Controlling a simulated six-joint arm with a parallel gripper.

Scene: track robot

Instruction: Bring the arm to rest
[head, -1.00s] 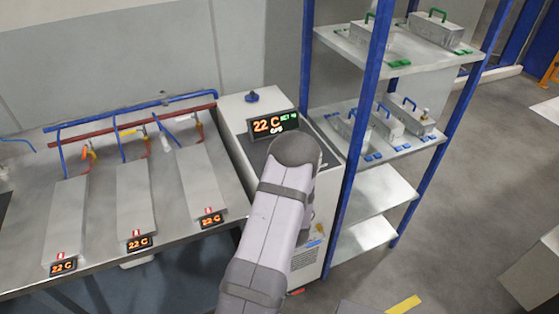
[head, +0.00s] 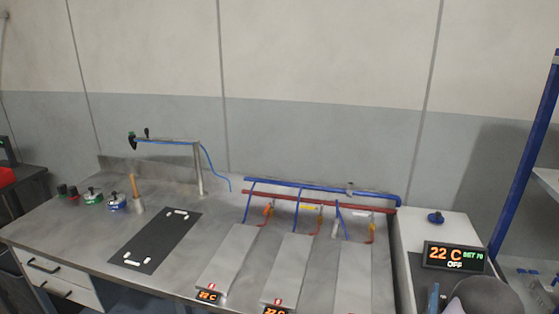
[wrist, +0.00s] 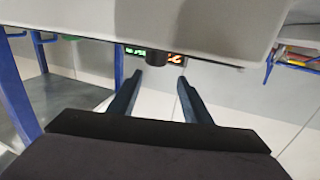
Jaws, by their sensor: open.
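My gripper (wrist: 160,95) shows in the wrist view with its two dark fingers apart. Nothing is between them. A pale machine body spans the top of that view, close to the fingertips, with a dark round knob. Whether they touch cannot be told. A lit display (wrist: 172,57), seen upside down, is beyond the fingers. In the head view a rounded grey part of my arm (head: 485,299) is at the bottom right, in front of the machine with the 22 C display (head: 455,256). My gripper cannot be made out clearly there.
The steel bench (head: 85,228) carries several grey plates with small displays, red and blue pipes (head: 320,188), a black mat (head: 155,241) and small items at the left. A blue-posted shelf (head: 528,160) stands at the right edge. The wall behind is bare.

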